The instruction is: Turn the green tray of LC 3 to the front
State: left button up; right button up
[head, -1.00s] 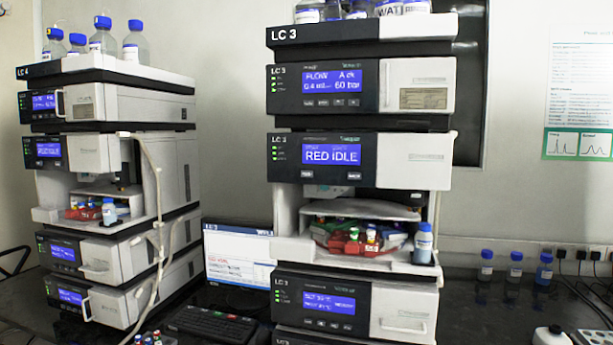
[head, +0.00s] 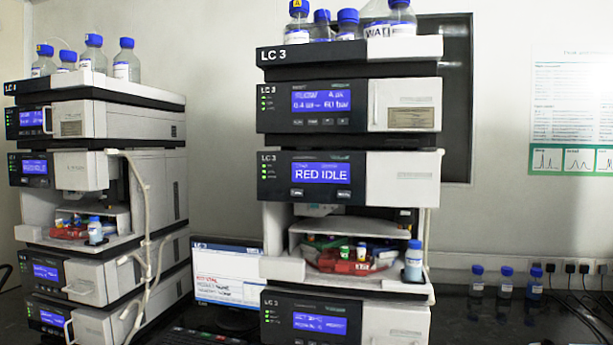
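The LC 3 stack (head: 350,92) stands right of centre. Its sampler display (head: 322,171) reads RED IDLE. In the open bay below, the red tray (head: 345,264) faces the front with small capped vials on it. A blue-capped bottle (head: 414,262) stands at the bay's front right corner. Neither of my grippers is in view.
A second stack (head: 100,125) stands at the left with a pale tube hanging down its side. A monitor (head: 226,278) stands between the stacks. Bottles stand on top of both stacks. Small blue-capped bottles (head: 506,281) stand on the dark bench at the right.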

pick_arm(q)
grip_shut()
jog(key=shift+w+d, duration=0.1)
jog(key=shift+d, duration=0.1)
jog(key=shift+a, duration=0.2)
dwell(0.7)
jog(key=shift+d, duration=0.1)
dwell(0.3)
